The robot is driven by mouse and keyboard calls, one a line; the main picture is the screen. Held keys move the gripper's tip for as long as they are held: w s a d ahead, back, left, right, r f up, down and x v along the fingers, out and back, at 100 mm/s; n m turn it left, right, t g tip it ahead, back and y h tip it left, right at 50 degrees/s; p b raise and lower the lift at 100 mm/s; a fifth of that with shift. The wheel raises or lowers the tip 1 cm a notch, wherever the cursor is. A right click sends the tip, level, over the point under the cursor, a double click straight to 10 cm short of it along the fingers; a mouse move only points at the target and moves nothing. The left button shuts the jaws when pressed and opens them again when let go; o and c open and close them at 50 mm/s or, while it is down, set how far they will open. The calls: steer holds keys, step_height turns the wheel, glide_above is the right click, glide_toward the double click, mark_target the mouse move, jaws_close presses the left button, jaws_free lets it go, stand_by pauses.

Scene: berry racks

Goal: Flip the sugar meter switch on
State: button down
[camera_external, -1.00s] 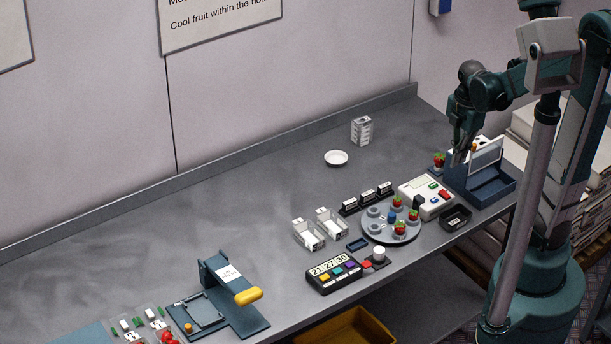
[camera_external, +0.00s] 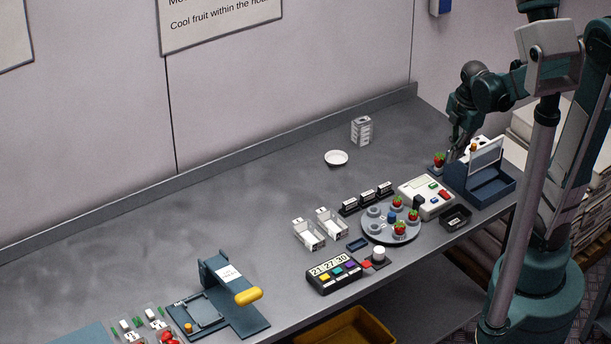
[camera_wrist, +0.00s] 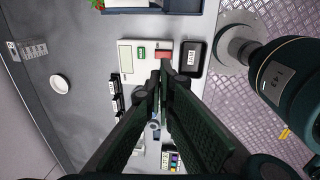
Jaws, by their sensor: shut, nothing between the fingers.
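The sugar meter (camera_external: 415,188) appears to be the white box with a pale display near the bench's right end. In the wrist view the meter (camera_wrist: 128,75) shows its display, a green button (camera_wrist: 141,53) and a red switch-like part (camera_wrist: 163,54); whether that part is on or off cannot be told. My gripper (camera_wrist: 164,68) is shut and empty, its fingertips pointing toward the meter and hiding part of it. In the external view my gripper (camera_external: 452,152) is up and to the right of the meter, near the blue stand; contact cannot be seen.
A blue stand (camera_external: 494,191) with a tilted panel is right of the meter. A small black tray (camera_external: 467,222) lies in front of it. A round plate (camera_external: 376,234) with strawberries and several black label blocks (camera_external: 367,197) are to the left. The back bench is mostly clear.

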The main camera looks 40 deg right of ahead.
mark_target(440, 191)
steer(key=shift+f, duration=0.15)
steer(key=shift+w+f+b, duration=0.25)
steer(key=shift+w+f, duration=0.05)
steer(key=shift+f, duration=1.95)
steer(key=shift+w+f+b, duration=0.3)
steer(key=shift+w+f, duration=0.05)
steer(key=shift+f, duration=1.9)
steer(key=shift+w+f+b, duration=0.25)
steer(key=shift+w+f, duration=0.05)
steer(key=shift+f, duration=1.95)
steer(key=shift+f, duration=0.1)
